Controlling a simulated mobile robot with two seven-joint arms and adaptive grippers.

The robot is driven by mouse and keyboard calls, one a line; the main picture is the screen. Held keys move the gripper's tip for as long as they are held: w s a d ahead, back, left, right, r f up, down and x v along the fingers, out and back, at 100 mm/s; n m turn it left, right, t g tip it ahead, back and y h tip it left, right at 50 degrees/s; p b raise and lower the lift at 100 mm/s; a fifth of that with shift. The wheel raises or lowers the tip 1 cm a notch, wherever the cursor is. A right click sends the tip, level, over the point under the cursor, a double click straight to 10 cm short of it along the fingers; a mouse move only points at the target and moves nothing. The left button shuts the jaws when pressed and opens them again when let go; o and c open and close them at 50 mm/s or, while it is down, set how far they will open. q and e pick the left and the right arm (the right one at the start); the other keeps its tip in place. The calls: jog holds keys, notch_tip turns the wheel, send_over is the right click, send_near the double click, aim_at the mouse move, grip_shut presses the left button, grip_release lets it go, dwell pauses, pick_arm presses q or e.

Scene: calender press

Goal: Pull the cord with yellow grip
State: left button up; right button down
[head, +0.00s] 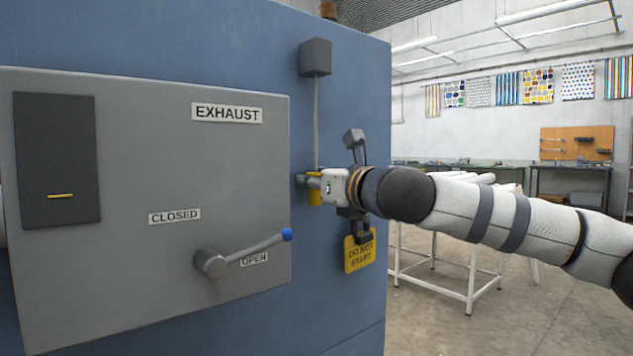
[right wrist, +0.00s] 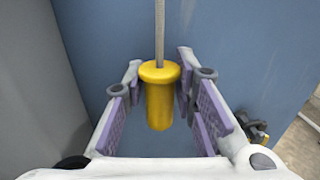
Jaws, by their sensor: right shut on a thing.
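The yellow grip (head: 315,190) hangs on a thin cord (head: 316,125) below a dark box (head: 315,57) on the blue machine. In the right wrist view the grip (right wrist: 159,95) hangs upright between the finger pads, its cord (right wrist: 160,35) running straight up. My right gripper (head: 311,181) is shut on the grip, its fingers covering part of it in the head view. The right gripper (right wrist: 155,100) also shows in the right wrist view. My left gripper is not in view.
A grey panel (head: 150,280) with EXHAUST, CLOSED and OPEN labels carries a blue-tipped lever (head: 245,252) left of the cord. A yellow DO NOT START tag (head: 360,252) hangs below my right wrist. White-legged tables (head: 470,270) stand behind my right arm.

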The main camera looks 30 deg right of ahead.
jog(key=c, duration=1.2)
grip_release()
jog(key=s, duration=0.8)
jog(key=s+a, duration=0.1)
jog(key=s, duration=0.3)
